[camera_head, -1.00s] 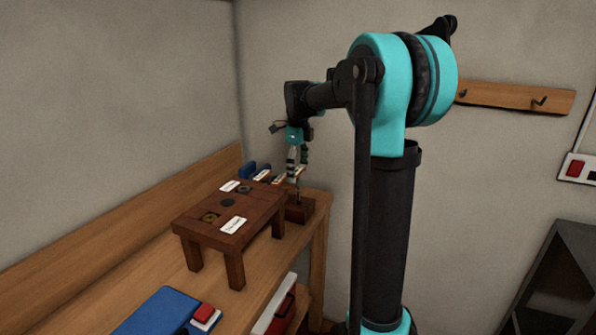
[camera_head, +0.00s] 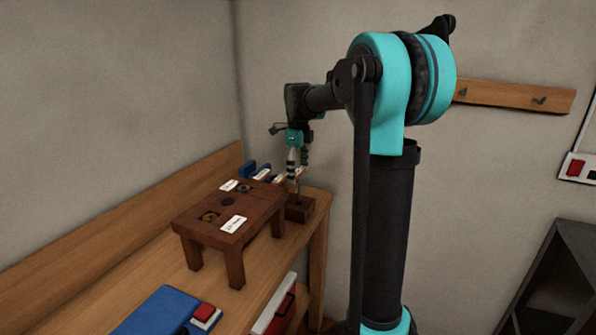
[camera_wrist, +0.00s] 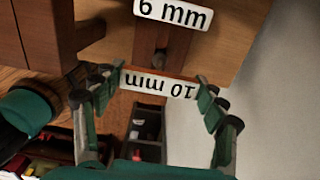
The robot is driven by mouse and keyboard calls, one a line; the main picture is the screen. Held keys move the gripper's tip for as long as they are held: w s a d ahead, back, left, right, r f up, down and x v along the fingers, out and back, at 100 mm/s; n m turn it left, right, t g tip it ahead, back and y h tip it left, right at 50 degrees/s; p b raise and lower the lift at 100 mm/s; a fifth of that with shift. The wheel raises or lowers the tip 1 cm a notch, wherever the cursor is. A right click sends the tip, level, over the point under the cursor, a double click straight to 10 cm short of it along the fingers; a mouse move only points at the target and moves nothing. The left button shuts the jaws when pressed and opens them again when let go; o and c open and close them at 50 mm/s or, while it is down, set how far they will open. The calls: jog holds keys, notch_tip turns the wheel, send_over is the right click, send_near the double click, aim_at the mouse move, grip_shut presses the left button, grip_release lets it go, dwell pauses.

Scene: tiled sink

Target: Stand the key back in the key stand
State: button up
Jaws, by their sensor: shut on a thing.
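My gripper (camera_head: 296,172) is shut on the white bar marked "10 mm" of the key (camera_wrist: 158,84), which spans between its two fingertips in the wrist view. In the head view the key's thin shaft (camera_head: 297,190) points down from the gripper towards the small dark wooden key stand (camera_head: 300,211) at the bench's far end. The stand's brown wood (camera_wrist: 172,42) also shows beyond the key in the wrist view. Whether the shaft's lower end is in the hole or just above it, I cannot tell.
A white "6 mm" label (camera_wrist: 173,13) lies close beyond the key. A brown wooden rack (camera_head: 205,228) with round holes and white labels stands left of the stand. Blue things (camera_head: 262,172) sit behind it. A blue case (camera_head: 155,312) lies at the front. The bench's right edge is near.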

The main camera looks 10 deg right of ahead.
aim_at(298, 191)
jog(key=shift+f, duration=1.85)
jog(key=o, duration=1.4)
jog(key=shift+c, duration=0.2)
jog(key=shift+r, duration=0.1)
notch_tip(298, 191, up, 12)
jog(key=shift+f, duration=0.1)
jog(key=shift+s, duration=0.1)
